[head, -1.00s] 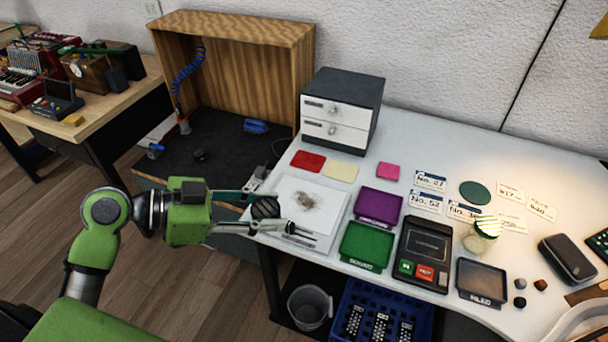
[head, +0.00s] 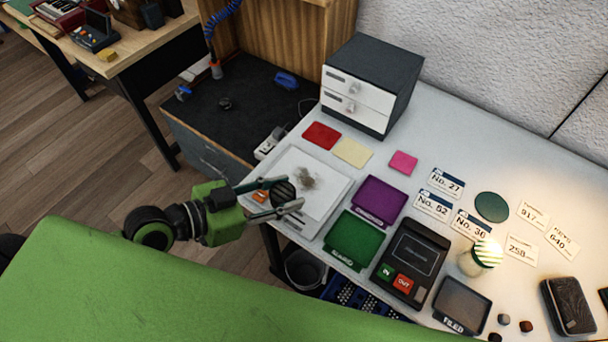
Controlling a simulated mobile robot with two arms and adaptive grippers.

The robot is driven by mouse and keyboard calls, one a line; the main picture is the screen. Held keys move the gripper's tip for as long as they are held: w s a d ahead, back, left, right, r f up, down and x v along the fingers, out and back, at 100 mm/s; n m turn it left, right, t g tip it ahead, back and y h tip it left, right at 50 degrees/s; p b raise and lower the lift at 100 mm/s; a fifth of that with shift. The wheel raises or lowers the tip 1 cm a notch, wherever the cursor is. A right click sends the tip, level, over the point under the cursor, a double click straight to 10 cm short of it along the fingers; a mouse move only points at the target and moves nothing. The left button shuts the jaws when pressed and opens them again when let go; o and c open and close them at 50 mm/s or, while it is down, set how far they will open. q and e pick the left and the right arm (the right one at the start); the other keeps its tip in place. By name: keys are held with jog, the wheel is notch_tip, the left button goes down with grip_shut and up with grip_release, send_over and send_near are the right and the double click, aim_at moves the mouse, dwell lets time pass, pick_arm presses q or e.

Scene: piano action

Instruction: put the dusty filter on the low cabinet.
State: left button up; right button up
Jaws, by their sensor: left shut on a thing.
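My left gripper (head: 294,192) is shut on a dark, round, ribbed filter (head: 283,191). The fingers hide part of it. They are over the left part of a white square tray (head: 322,206) with a grey dust smudge (head: 307,178); I cannot tell whether the filter is clear of the tray. The low cabinet (head: 225,125), with a dark top, stands beyond the table's left end, up and left of the gripper. My right gripper is not in view.
On the cabinet top are a blue object (head: 286,80), a small dark object (head: 225,103) and an orange-tipped hose (head: 216,70). A drawer unit (head: 372,82) stands on the table's back edge. Purple (head: 380,201) and green (head: 354,240) trays lie right of the white tray.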

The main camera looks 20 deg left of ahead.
pick_arm(q)
jog(key=shift+s+d, duration=0.1)
jog(key=shift+d, duration=0.2)
jog(key=w+f, duration=0.2)
jog(key=w, duration=0.2)
send_over(305, 181)
jog(key=f, duration=0.4)
jog(key=s+f, duration=0.1)
jog(key=f, duration=0.2)
jog(key=shift+w+f, duration=0.45)
jog(key=shift+f, duration=1.6)
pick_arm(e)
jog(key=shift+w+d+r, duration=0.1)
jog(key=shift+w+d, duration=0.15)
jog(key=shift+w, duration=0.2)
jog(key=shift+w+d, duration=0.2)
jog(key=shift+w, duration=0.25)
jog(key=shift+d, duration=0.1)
